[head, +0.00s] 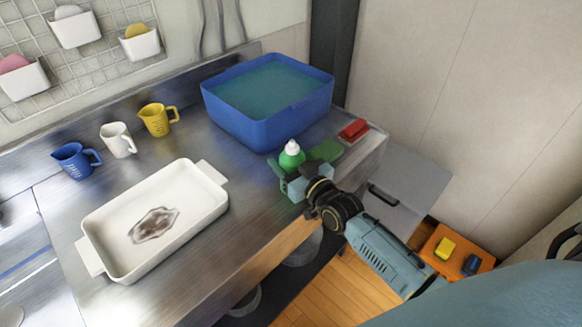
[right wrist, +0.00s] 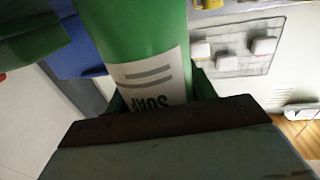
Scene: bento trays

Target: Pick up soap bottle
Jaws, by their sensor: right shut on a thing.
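The soap bottle (head: 291,157) is green with a white cap and stands about upright near the counter's right front edge, in front of the blue tub. My right gripper (head: 297,182) is shut on its body. In the right wrist view the green bottle (right wrist: 145,40) with its white SOAP label sits between the fingers, at the gripper (right wrist: 160,105). Its lower part is hidden by the gripper in the head view, so I cannot tell whether it touches the counter. My left gripper is not in view.
The blue tub (head: 250,122) of water stands behind the bottle. A green item (head: 325,150) and a red sponge (head: 354,130) lie to the right. A white dish (head: 105,218) with a brown stain is at left. Blue, white and yellow (head: 156,122) cups stand behind it.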

